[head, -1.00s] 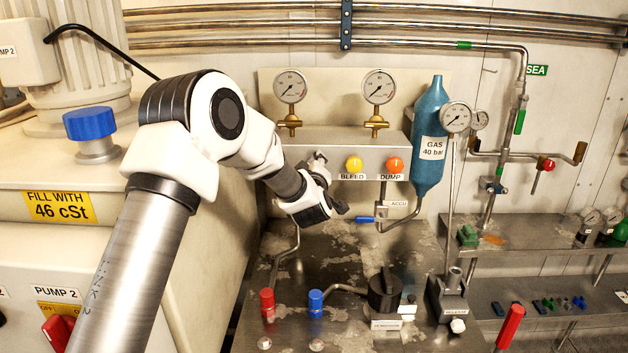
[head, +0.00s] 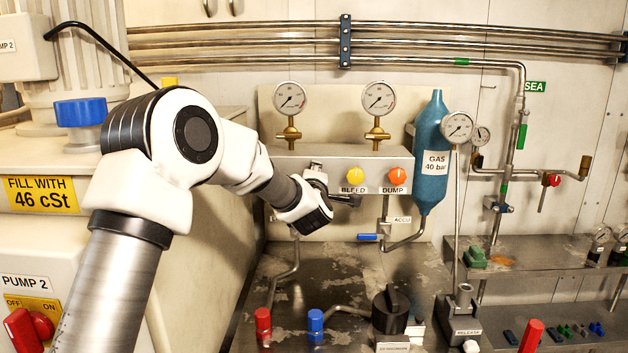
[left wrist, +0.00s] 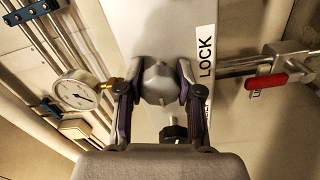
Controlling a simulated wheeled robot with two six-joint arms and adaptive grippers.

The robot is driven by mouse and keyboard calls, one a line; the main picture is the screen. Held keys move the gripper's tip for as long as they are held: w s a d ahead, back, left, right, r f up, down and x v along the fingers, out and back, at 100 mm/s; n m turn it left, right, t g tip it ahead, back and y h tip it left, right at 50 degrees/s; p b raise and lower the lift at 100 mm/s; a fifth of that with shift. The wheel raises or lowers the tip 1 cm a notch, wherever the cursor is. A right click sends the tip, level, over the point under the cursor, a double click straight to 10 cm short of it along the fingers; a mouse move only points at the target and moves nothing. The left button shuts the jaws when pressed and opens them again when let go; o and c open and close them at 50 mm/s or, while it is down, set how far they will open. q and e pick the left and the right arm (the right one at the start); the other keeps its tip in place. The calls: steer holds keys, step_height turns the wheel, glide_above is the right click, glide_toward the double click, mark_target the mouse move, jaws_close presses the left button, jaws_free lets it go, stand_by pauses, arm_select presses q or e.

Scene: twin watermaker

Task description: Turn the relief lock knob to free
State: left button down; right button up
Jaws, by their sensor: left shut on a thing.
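The relief lock knob is a grey faceted knob (left wrist: 158,82) in the left wrist view, on a pale grey panel beside a white label reading LOCK (left wrist: 206,52). My left gripper (left wrist: 160,80) has one dark finger on each side of the knob and is shut on it. In the head view my left gripper (head: 345,200) is at the lower front of the metal block, just under the BLEED label. The knob cannot be made out there, and the rest of the label is partly covered by a finger. My right gripper is in neither view.
The yellow BLEED knob (head: 355,175) and orange DUMP knob (head: 396,175) are close above and right of my gripper. A blue gas bottle (head: 432,150) stands further right. In the wrist view a red handle (left wrist: 268,82), a gauge (left wrist: 77,92) and a black knob (left wrist: 173,133) are nearby.

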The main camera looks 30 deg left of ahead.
arm_select(q)
steer(key=shift+f, duration=0.3)
steer(key=c, duration=1)
jaws_free()
steer(key=shift+o, duration=1.3)
steer(key=shift+s+r, duration=0.1)
steer(key=shift+r, duration=0.1)
steer(key=v, duration=1.2)
steer(key=shift+s+a, duration=0.1)
steer(key=shift+a, duration=0.05)
